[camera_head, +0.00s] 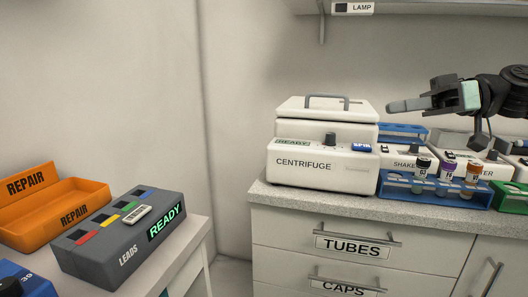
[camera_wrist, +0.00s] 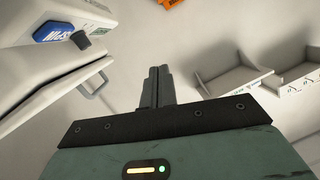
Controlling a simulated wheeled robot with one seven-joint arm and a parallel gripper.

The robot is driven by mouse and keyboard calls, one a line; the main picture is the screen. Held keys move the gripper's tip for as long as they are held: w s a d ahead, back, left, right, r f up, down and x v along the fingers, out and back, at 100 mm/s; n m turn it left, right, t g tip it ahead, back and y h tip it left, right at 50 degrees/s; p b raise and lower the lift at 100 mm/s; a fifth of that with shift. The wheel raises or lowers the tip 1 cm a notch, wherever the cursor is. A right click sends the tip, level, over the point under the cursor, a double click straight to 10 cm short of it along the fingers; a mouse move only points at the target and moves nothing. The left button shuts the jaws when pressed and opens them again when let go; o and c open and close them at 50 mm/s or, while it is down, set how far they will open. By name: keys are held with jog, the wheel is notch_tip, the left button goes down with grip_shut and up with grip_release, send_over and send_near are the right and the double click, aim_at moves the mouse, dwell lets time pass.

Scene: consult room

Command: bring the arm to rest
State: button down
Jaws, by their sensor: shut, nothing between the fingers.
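My gripper (camera_head: 408,103) is at the upper right in the head view, pointing left, just right of the centrifuge's top and above the blue tube rack. Its fingers are together with nothing between them. In the wrist view the closed fingers (camera_wrist: 157,84) stand in the middle. The white centrifuge (camera_head: 320,178), with its lid down, stands on the counter; its side and blue SPIN button (camera_wrist: 55,31) show at the left in the wrist view.
A blue rack (camera_head: 430,190) with several capped tubes and a shaker (camera_head: 400,157) stand right of the centrifuge. A shelf (camera_head: 400,7) runs above. A grey LEADS box (camera_head: 105,262) and orange REPAIR tray (camera_head: 82,196) sit on the left table. Open air lies between.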

jog(key=s+a+f+g+h, duration=0.3)
jog(key=s+a+f, duration=0.1)
jog(key=a+f, duration=0.35)
jog(key=s+a+f+g+h, duration=0.2)
jog(key=s+a+f, duration=0.1)
jog(key=a+f, duration=0.45)
jog(key=s+a+f+m+g+h, duration=0.1)
jog(key=s+a+f+h, duration=0.15)
jog(key=s+f, duration=0.35)
jog(key=s+a+f+h, duration=0.1)
jog(key=s+f+h, duration=0.3)
jog(key=s+f, duration=0.15)
jog(key=s+d+r+m+t+h, duration=0.2)
jog(key=s+d+m+t+h, duration=0.2)
jog(key=s+d, duration=0.4)
notch_tip(320, 180, up, 13)
jog(key=p, duration=1.3)
jog(key=shift+s+a, duration=0.3)
jog(key=shift+a, duration=0.1)
jog(key=shift+y, duration=0.25)
